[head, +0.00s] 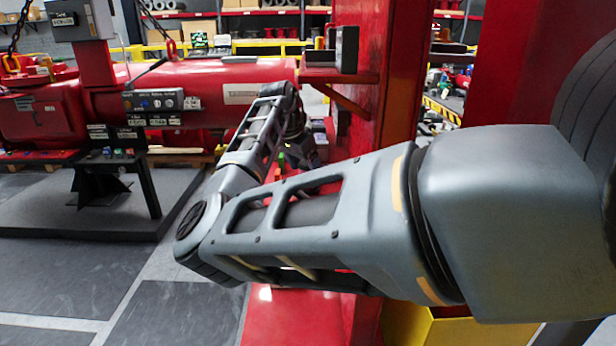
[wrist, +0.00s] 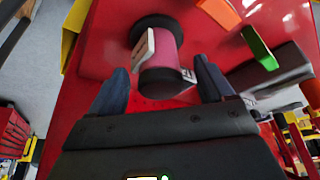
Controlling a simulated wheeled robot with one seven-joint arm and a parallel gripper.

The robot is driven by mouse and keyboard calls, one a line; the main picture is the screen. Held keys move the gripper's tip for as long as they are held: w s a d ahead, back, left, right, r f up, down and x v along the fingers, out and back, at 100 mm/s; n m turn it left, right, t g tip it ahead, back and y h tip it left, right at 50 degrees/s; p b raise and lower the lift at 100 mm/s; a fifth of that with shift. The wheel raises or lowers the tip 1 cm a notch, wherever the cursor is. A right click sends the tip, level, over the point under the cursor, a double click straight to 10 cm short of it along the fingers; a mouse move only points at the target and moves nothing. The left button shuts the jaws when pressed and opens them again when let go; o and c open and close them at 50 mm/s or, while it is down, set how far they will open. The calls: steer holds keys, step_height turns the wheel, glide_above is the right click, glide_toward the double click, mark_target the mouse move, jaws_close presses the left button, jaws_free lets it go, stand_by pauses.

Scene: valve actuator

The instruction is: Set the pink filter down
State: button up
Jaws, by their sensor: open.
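The pink filter (wrist: 168,48) is a short pink cylinder with dark end caps and a pale label plate on its side. In the wrist view it lies at the upper middle, against a red surface (wrist: 110,45). My gripper (wrist: 160,82) is open, its two dark fingers either side of the filter's lower end cap, with visible gaps. I cannot tell whether a finger touches it. In the head view my arm crosses the picture and hides the filter; my gripper (head: 303,150) is small and partly hidden there.
In the head view a red post (head: 405,70) stands beside my arm, and a large red actuator (head: 190,75) is behind at left.

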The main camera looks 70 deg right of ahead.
mark_target(307, 174)
steer(key=shift+x, duration=1.5)
steer(key=shift+a, duration=0.1)
steer(key=c, duration=1.2)
steer(key=shift+r, duration=0.1)
steer(key=shift+r, duration=0.55)
step_height(307, 174, up, 2)
steer(key=shift+r+b, duration=0.2)
steer(key=shift+b, duration=0.1)
steer(key=w+a+b, duration=0.1)
steer(key=w+a, duration=0.2)
steer(key=a, duration=0.2)
steer(key=w+a, duration=0.2)
steer(key=a, duration=0.3)
steer(key=w+a+b, duration=0.1)
steer(key=w+a, duration=0.2)
steer(key=a, duration=0.2)
steer(key=shift+w+a+f+b, duration=0.1)
steer(key=shift+w+a+b, duration=0.25)
steer(key=shift+w+a, duration=0.05)
